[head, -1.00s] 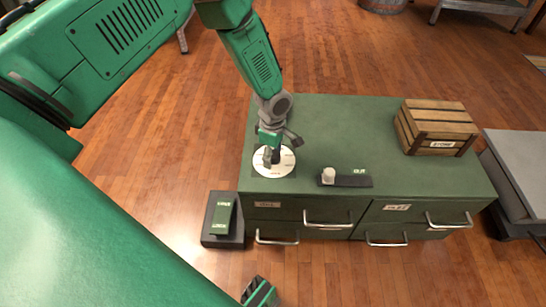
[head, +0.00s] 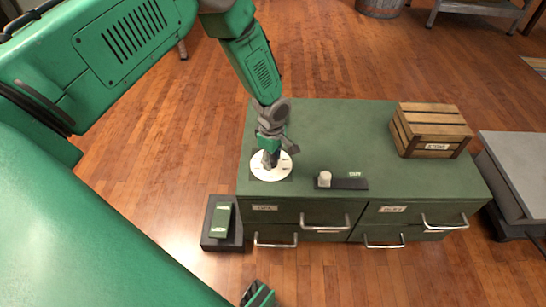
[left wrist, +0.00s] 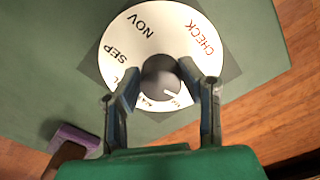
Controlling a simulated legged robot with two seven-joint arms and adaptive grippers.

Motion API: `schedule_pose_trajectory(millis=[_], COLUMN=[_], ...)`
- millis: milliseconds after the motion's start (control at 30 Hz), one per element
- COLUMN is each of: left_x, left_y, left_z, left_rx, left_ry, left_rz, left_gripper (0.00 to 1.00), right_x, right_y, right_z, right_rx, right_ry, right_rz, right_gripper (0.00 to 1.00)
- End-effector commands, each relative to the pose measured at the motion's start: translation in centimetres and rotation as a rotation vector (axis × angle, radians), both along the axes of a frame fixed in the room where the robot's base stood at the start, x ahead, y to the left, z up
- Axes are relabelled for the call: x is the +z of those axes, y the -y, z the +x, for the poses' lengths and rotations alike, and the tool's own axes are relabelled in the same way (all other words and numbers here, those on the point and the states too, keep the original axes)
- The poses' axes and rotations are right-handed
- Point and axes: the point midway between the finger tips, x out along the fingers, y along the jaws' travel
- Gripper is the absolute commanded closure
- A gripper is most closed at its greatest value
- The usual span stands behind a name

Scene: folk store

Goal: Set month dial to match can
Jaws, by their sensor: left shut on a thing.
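The month dial (head: 258,171) is a white disc on the green cabinet top near its front left corner. In the left wrist view the dial (left wrist: 150,35) shows NOV, SEP and CHECK; other labels are partly covered by my fingers. A dark round knob (left wrist: 160,85) sits at its middle with a white line towards the lower right. My left gripper (head: 269,163) is on the knob from above; in the wrist view its fingers (left wrist: 160,88) are shut on either side of it. I cannot make out a can with a month on it.
A pale knob (head: 324,178) stands on a dark strip (head: 350,184) right of the dial. A wooden crate (head: 432,128) sits at the right of the cabinet (head: 330,125). A dark base (head: 233,238) with a green block is on the floor. The middle of the top is clear.

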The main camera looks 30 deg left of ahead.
Motion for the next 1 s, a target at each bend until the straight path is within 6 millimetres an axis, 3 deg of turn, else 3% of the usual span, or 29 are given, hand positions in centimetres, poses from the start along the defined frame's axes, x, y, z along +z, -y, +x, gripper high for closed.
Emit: schedule_pose_trajectory(millis=[400, 1000], left_x=[0.1, 0.1], left_y=[-0.6, -0.6], left_z=[0.1, 0.3], left_rx=[-0.372, -0.943], left_ry=[0.001, 0.001], left_rz=[0.007, 0.009], left_gripper=[0.95, 0.95], right_x=[2.5, 4.4], right_y=[0.0, 0.0], right_z=[0.0, 0.0], right_rx=[0.0, 0.0], right_ry=[0.0, 0.0], right_rz=[0.0, 0.0], right_gripper=[0.67, 0.67])
